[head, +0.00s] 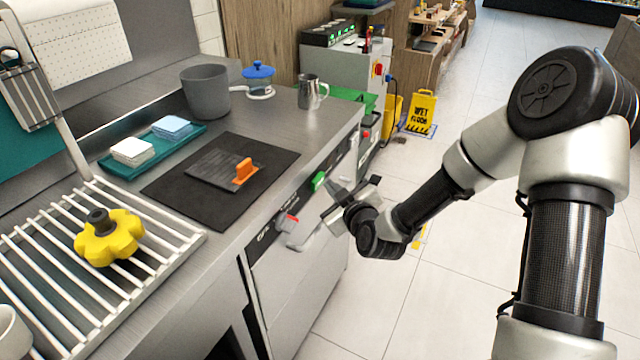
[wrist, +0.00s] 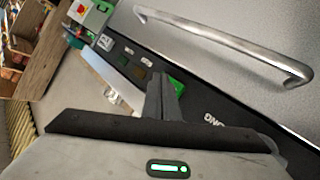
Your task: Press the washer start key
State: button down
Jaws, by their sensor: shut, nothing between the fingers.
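The washer (head: 312,262) is built in under the steel counter, with a dark control strip along its top front edge. A green key (head: 318,180) sits on that strip, and a red key (head: 288,221) sits nearer the camera. My gripper (head: 334,187) is shut and empty, with its tips just in front of the strip beside the green key. In the wrist view the shut fingers (wrist: 161,84) overlap the near side of the green key (wrist: 177,86). I cannot tell whether they touch it.
A bar handle (wrist: 225,42) stands out from the washer front. On the counter are a dark mat (head: 215,205) with an orange-handled tool, a teal tray (head: 112,166), a grey pot (head: 206,92) and a steel jug (head: 309,92). Open floor lies to the right.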

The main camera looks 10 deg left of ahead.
jog(key=shift+w+a+b, duration=0.2)
jog(key=shift+a+b, duration=0.1)
jog(key=shift+a, duration=0.35)
dwell(0.7)
dwell(0.3)
jog(key=shift+s+d, duration=0.3)
jog(key=shift+d, duration=0.6)
jog(key=d, duration=0.1)
jog(key=s+d, duration=0.1)
jog(key=d, duration=0.1)
jog(key=d+b, duration=0.1)
jog(key=shift+s+d, duration=0.35)
jog(key=shift+r, duration=0.1)
dwell(0.3)
